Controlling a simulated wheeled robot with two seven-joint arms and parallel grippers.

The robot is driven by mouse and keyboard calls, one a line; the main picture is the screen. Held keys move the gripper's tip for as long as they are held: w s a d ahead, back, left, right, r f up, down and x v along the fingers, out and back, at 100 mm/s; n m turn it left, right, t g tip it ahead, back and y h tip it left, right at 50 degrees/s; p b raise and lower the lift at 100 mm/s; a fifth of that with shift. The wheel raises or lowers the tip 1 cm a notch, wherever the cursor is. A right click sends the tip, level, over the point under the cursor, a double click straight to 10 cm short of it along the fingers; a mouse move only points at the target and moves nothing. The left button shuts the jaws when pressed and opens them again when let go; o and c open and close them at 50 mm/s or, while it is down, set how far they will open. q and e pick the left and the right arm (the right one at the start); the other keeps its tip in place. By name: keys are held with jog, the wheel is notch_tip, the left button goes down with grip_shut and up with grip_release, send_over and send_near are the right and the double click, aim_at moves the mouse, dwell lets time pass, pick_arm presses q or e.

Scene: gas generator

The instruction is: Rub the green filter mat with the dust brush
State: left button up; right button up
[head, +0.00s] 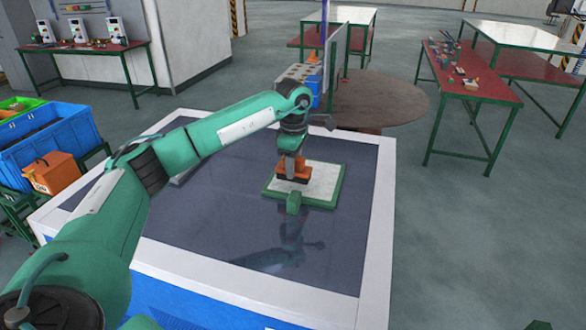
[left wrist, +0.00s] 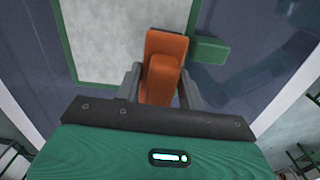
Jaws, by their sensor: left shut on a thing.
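The green filter mat (head: 325,188) is a flat pale panel with a green rim, lying on the dark top of the workbench. It also shows in the left wrist view (left wrist: 115,40), at the upper left. My left gripper (head: 293,163) points down over the mat's left part, shut on the orange dust brush (head: 292,181). In the left wrist view the brush (left wrist: 163,62) sits between the two fingers, over the mat's right edge. Whether its underside touches the mat is hidden. My right gripper is in neither view.
The bench top has a white border (head: 372,270), and its dark surface is clear in front of the mat. A small green block (head: 294,202) is at the mat's front edge. A blue crate (head: 50,150) and an orange box (head: 52,173) stand at the left.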

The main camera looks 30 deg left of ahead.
pick_arm(q)
jog(key=shift+w+r+p, duration=0.3)
jog(key=shift+r+p, duration=0.05)
jog(key=shift+r, duration=0.35)
jog(key=r, duration=0.1)
jog(key=r+p, duration=0.1)
jog(key=shift+s+r, duration=0.2)
jog(key=shift+r, duration=0.1)
jog(key=shift+r+p, duration=0.3)
jog(key=shift+r, duration=0.25)
jog(key=shift+w, duration=0.1)
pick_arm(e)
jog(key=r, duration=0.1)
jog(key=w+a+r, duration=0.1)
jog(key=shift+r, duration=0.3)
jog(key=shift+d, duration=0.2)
pick_arm(q)
jog(key=shift+f, duration=0.1)
